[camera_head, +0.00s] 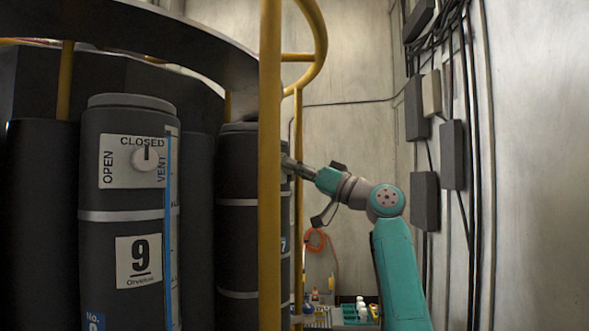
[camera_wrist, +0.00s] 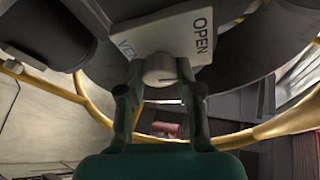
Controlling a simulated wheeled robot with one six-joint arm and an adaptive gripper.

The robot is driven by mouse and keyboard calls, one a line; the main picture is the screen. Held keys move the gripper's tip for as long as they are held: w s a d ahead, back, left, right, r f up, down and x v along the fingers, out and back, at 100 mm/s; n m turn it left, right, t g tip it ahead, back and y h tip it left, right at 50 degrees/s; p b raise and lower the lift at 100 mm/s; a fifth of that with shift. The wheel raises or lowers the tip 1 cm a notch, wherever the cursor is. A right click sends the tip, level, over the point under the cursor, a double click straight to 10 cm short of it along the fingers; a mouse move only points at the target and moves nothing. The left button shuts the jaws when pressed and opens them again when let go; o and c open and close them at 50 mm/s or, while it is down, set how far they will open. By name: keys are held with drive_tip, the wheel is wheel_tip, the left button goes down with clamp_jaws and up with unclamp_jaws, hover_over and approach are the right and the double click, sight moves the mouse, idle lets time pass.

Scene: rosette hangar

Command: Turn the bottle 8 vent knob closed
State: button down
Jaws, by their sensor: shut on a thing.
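In the wrist view, a white round vent knob (camera_wrist: 159,69) sits on a white plate (camera_wrist: 182,32) marked OPEN, with a partly covered blue VENT. My gripper (camera_wrist: 159,76) has its two fingers on either side of the knob and is shut on it. The knob's pointer is not clear. In the head view, my gripper (camera_head: 298,168) reaches left to the dark bottle (camera_head: 238,220) behind the yellow post. The post hides the fingertips and this bottle's plate and knob.
Bottle 9 (camera_head: 125,220) stands to the left, its own knob (camera_head: 146,158) pointing up at CLOSED. The yellow post (camera_head: 269,200) rises close to my gripper. Grey boxes and cables (camera_head: 425,195) line the right wall. A workbench with small items (camera_head: 350,313) is below.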

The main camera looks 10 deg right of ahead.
drive_tip(key=shift+r+m+t+h, duration=0.1)
drive_tip(key=shift+m+h, duration=1.1)
drive_tip(key=shift+m, duration=1.75)
drive_tip(key=shift+f+m+t+h, duration=0.1)
drive_tip(key=shift+m+h, duration=1.1)
drive_tip(key=shift+m, duration=1.7)
drive_tip(key=shift+r+m+t+h, duration=0.1)
drive_tip(key=shift+m+h, duration=1.1)
drive_tip(key=shift+m, duration=1.75)
drive_tip(key=c, duration=0.8)
unclamp_jaws()
drive_tip(key=shift+o, duration=0.2)
drive_tip(key=v, duration=1.2)
